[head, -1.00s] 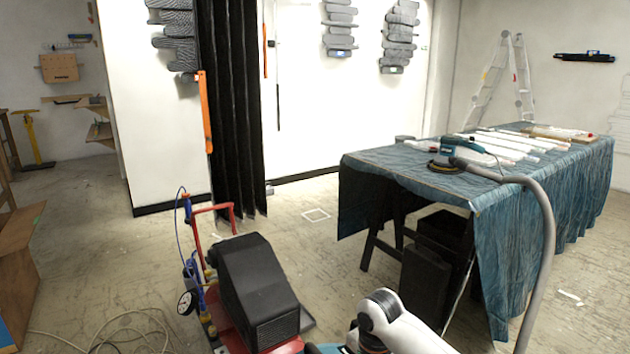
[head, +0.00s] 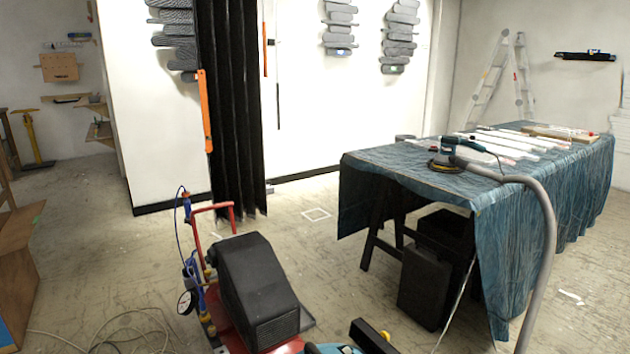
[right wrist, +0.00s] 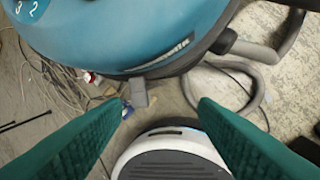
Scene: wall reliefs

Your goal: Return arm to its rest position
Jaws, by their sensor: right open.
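My right gripper (right wrist: 162,103) shows in the right wrist view as two dark green fingers, set wide apart. Nothing is between their tips. Beyond them is the rounded blue body of a machine (right wrist: 120,35) at the top, with a grey hose (right wrist: 262,52) at its right and floor below. The fingers look apart from the machine. Neither my right arm nor its gripper shows clearly in the head view now. My left arm and gripper are in no view.
A red-framed machine with a black box (head: 255,285) stands close in front. A table under a blue cloth (head: 395,165) stands at right, with a sander (head: 447,155) and a tall grey hose (head: 545,255). Cables (head: 125,335) lie at lower left. The middle floor is open.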

